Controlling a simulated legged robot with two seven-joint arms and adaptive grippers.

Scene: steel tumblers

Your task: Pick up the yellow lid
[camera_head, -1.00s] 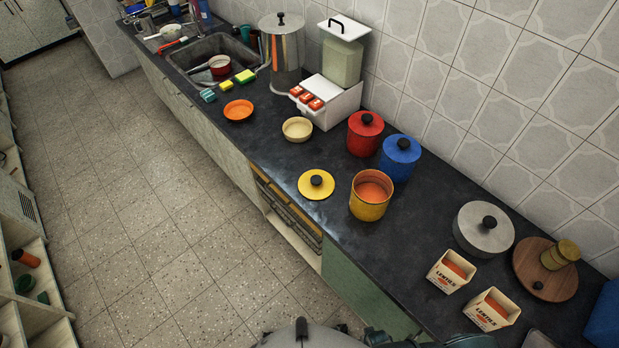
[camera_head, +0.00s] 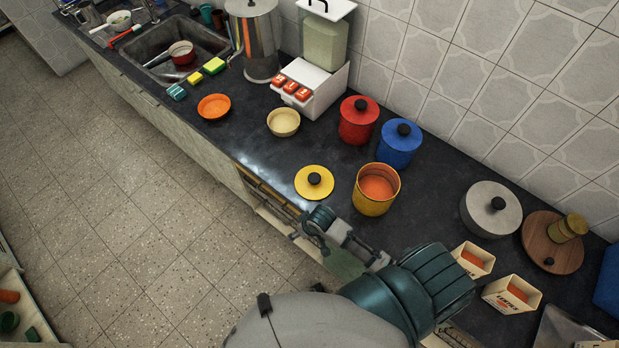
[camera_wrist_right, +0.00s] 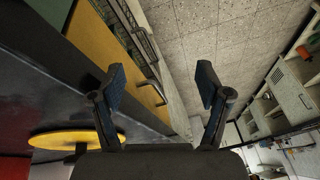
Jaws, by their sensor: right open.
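The yellow lid (camera_head: 311,189) with its black knob lies flat on the dark counter near the front edge, left of the open yellow pot (camera_head: 374,197), which has orange contents. My right gripper (camera_head: 318,234) is at the counter's front edge, just below the lid in the head view and apart from it. In the right wrist view the gripper (camera_wrist_right: 160,86) is open with nothing between its fingers. The yellow lid (camera_wrist_right: 62,139) shows there at the lower left, partly behind the gripper. My left gripper is not in view.
Red (camera_head: 358,125) and blue (camera_head: 399,148) lidded pots stand behind the yellow pot. A cream bowl (camera_head: 284,123) and orange dish (camera_head: 214,107) lie farther left. A grey lidded pot (camera_head: 480,212) stands right. The counter just left of the lid is clear.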

